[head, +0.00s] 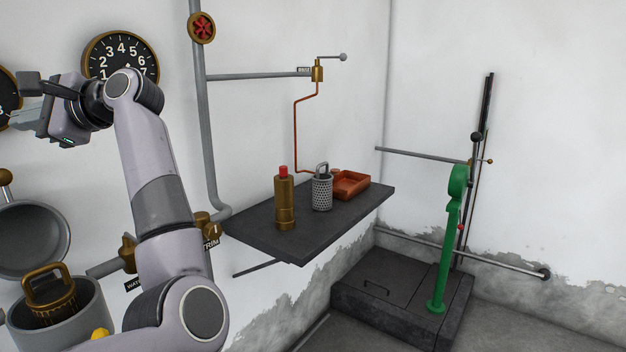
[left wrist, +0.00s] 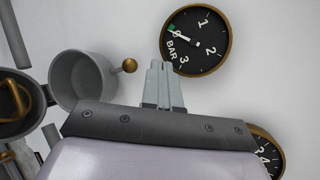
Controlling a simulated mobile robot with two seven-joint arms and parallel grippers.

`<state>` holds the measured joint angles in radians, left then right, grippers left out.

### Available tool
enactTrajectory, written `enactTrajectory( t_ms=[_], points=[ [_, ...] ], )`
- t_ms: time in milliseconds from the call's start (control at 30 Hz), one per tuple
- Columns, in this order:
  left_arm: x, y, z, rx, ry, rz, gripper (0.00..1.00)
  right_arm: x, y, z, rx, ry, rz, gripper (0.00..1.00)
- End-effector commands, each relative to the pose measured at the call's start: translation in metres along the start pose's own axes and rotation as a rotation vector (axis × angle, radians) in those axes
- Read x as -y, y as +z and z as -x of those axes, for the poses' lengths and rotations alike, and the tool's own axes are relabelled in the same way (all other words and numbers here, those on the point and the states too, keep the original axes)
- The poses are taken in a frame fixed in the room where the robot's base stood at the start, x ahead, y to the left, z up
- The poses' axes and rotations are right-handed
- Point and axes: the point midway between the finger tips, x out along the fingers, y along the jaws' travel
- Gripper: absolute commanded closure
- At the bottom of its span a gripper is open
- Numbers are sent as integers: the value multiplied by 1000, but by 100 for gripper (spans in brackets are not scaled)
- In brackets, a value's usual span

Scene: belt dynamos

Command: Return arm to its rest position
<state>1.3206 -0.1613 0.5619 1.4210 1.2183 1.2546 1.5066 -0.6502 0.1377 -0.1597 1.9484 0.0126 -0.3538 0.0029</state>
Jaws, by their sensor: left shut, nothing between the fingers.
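My left arm rises from the bottom of the head view, bends at the elbow and reaches to the left. My left gripper (head: 22,115) is at the far left edge of that view, partly dark and overlapping a gauge. In the left wrist view its fingers (left wrist: 161,88) are together and empty, pointing at the white wall below a round BAR gauge (left wrist: 196,41). The gripper is raised, and nothing is seen touching it. My right gripper is in neither view.
A numbered dial (head: 121,58) is behind my left forearm. An open grey pot (head: 62,325) and a round lid (head: 32,238) are lower left. A dark shelf (head: 300,239) holds a brass cylinder (head: 285,205), a perforated canister (head: 322,192) and an orange tray (head: 350,184). A green lever (head: 447,245) stands right.

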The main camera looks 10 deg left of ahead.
Motion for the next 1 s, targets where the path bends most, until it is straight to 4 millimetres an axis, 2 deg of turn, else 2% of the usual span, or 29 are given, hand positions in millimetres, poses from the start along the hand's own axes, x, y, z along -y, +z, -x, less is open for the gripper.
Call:
enactTrajectory(
  t_ms=[133,267,433,567,667,767,867,967,1000],
  points=[
    [-5,-9,4,227,-193,-320,100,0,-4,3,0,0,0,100],
    [-8,-24,21,419,-357,-602,100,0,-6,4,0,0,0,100],
    [-21,-57,56,676,-570,-975,100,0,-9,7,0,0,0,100],
    [-42,-92,88,881,-735,-1255,100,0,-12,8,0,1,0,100],
    [-69,-123,114,1047,-866,-1461,100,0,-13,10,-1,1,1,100],
    [-105,-155,140,1221,-1003,-1654,100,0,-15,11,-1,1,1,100],
    [-151,-184,164,1407,-1144,-1827,100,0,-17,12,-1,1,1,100],
    [-206,-210,185,1608,-1296,-1975,100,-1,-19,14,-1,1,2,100],
    [-230,-218,192,1693,-1360,-2027,100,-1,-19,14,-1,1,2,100]
  ],
)
